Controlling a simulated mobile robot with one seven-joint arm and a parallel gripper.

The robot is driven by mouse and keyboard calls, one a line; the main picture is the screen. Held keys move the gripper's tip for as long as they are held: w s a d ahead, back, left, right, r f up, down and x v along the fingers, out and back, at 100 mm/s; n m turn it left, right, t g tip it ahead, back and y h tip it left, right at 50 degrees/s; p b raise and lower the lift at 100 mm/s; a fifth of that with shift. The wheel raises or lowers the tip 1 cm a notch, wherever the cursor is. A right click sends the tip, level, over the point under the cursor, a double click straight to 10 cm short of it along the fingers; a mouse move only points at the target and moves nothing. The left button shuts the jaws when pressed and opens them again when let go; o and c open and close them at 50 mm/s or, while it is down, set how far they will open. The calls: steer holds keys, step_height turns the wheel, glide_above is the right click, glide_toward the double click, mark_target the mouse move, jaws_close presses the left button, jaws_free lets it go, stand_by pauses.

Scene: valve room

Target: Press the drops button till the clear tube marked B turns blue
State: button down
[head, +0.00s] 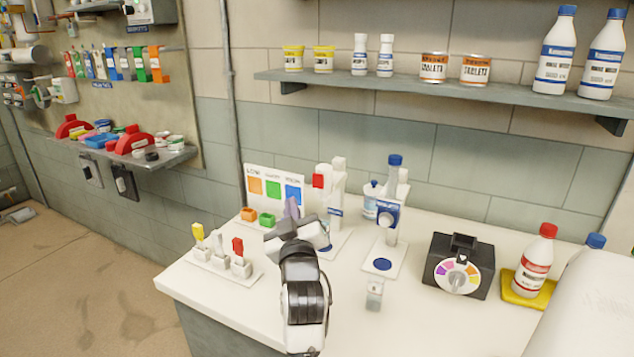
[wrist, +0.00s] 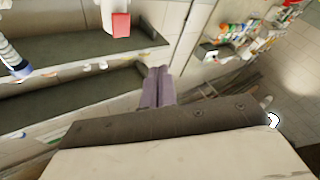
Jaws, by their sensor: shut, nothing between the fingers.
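My gripper (head: 292,208) is over the left part of the white counter, its purple fingers pointing up and held together, empty. The fingers also show in the wrist view (wrist: 157,88). Just right of and behind it stands a white dispenser with a red block (head: 318,181); my arm hides part of its base. Right of it, a second white stand holds a tall blue-capped bottle (head: 394,165) and has a round blue pad (head: 382,264) on its base. A small clear container (head: 374,293) stands in front. I cannot read a B mark or tell which part is the drops button.
A colour card (head: 273,186) with orange, green and blue squares stands behind small orange and green blocks. Yellow, white and red-topped pieces (head: 221,252) stand at front left. A black box with a colour dial (head: 458,275) and a red-capped bottle (head: 535,260) are right. A shelf (head: 440,88) hangs above.

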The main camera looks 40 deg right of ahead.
steer(key=b, duration=0.2)
glide_toward(313, 179)
steer(key=shift+w+a+r+x, duration=0.1)
steer(key=shift+a+x, duration=0.05)
steer(key=shift+x, duration=0.75)
steer(key=shift+w+a+r+x, duration=0.1)
steer(key=shift+a+x, duration=0.05)
steer(key=shift+x, duration=0.7)
steer(key=shift+a+x, duration=0.15)
steer(key=shift+x, duration=0.75)
steer(key=shift+w+d+f, duration=0.1)
steer(key=shift+d, duration=0.05)
steer(key=shift+w+d, duration=0.1)
steer(key=shift+d, duration=0.15)
steer(key=shift+w+d+b, duration=0.2)
steer(key=shift+d+b, duration=0.2)
steer(key=shift+d, duration=0.05)
stand_by(0.5)
stand_by(0.3)
steer(key=shift+s+a, duration=0.35)
steer(key=shift+a, duration=0.5)
